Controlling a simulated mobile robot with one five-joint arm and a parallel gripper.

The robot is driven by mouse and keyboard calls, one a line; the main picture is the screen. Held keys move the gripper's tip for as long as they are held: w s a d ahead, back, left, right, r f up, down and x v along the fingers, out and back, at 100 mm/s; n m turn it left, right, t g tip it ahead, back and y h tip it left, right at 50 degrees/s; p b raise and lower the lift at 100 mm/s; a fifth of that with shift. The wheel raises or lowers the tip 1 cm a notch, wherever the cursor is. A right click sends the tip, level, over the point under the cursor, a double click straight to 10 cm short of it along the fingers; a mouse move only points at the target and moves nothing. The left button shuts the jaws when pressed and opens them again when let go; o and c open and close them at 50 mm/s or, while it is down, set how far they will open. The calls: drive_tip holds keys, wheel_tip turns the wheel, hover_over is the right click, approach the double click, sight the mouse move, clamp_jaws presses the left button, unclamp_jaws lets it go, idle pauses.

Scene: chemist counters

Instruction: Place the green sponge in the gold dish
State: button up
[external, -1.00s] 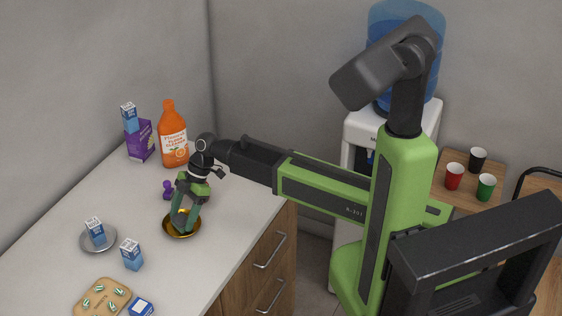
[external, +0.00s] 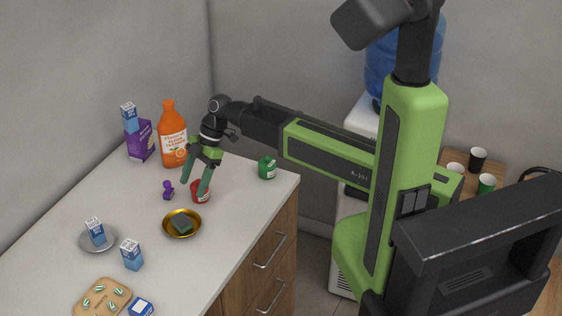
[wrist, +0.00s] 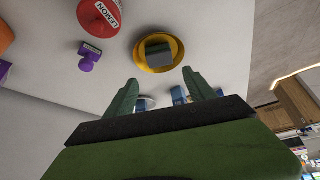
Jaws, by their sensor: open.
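In the wrist view the sponge (wrist: 158,50) sits within the gold dish (wrist: 142,60), ahead of my fingers. My gripper (external: 205,190) is open and empty, raised above and behind the dish, apart from the sponge. In the wrist view both fingers of my gripper (wrist: 159,90) stand spread with nothing between them.
A red tin (external: 196,188) stands just behind the dish, partly covered by my fingers. A purple stamp (external: 168,190) is left of it. A green tin (external: 267,168) stands near the counter's right edge. A silver plate (external: 84,245) holds a blue carton (external: 96,232).

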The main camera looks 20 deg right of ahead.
drive_tip(key=shift+d+r, duration=0.15)
drive_tip(key=w+d+f+m+t+h, duration=0.1)
drive_tip(key=d+m, duration=1)
drive_tip(key=d, duration=1.2)
drive_tip(key=w+d+f+m+t+h, duration=0.1)
drive_tip(key=w+d+m+h, duration=0.3)
drive_tip(key=d+m, duration=0.8)
drive_tip(key=w+d+f, duration=0.1)
drive_tip(key=d, duration=1.1)
drive_tip(key=shift+w+d, duration=0.25)
